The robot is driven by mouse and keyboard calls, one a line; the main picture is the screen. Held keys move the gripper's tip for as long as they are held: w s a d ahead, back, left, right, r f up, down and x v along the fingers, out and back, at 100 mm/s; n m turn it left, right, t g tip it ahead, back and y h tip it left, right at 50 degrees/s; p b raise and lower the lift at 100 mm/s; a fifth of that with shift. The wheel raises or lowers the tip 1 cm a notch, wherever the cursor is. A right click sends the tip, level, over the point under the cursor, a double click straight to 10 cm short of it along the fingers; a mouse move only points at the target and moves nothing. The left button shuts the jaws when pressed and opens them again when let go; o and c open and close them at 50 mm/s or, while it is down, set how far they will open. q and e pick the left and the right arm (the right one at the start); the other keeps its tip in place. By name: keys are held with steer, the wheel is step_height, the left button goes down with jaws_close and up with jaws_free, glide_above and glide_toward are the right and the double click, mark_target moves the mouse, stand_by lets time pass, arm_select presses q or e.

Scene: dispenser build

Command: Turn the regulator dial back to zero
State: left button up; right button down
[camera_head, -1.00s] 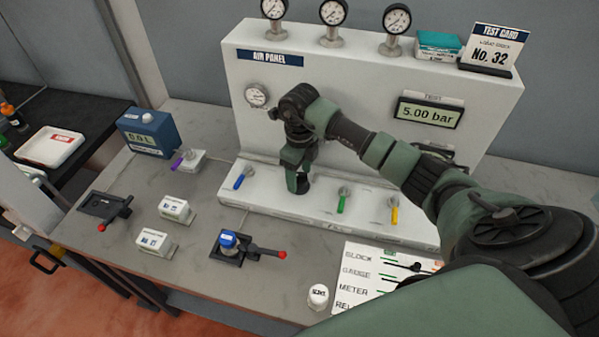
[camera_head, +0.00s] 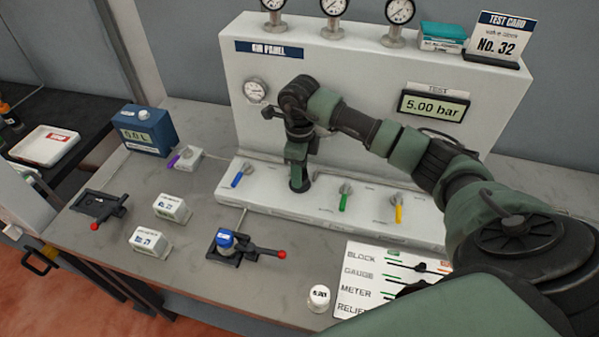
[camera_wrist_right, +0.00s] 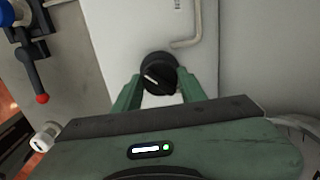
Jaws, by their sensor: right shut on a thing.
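The regulator dial (camera_wrist_right: 159,73) is a black round knob with a white pointer line, seen in the right wrist view. My right gripper (camera_wrist_right: 159,86) is shut on it, one green finger on each side. In the head view my right gripper (camera_head: 299,182) points down at the front ledge of the white air panel (camera_head: 345,75) and hides the dial. The white pointer line slants toward the upper left in the wrist view. The test display (camera_head: 434,106) reads 5.00 bar. My left gripper is not in view.
Blue (camera_head: 242,174), green (camera_head: 344,197) and yellow (camera_head: 397,209) levered valves stand on the ledge beside the gripper. A blue meter box (camera_head: 147,130), white blocks and black clamps with red-tipped handles stand at left. A lettered board (camera_head: 365,272) lies in front.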

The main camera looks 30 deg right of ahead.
steer(key=c, duration=0.8)
jaws_free()
step_height(320, 180, up, 7)
steer(key=b, duration=0.2)
steer(key=shift+f+b, duration=0.15)
steer(key=shift+b, duration=0.15)
steer(key=shift+r, duration=0.6)
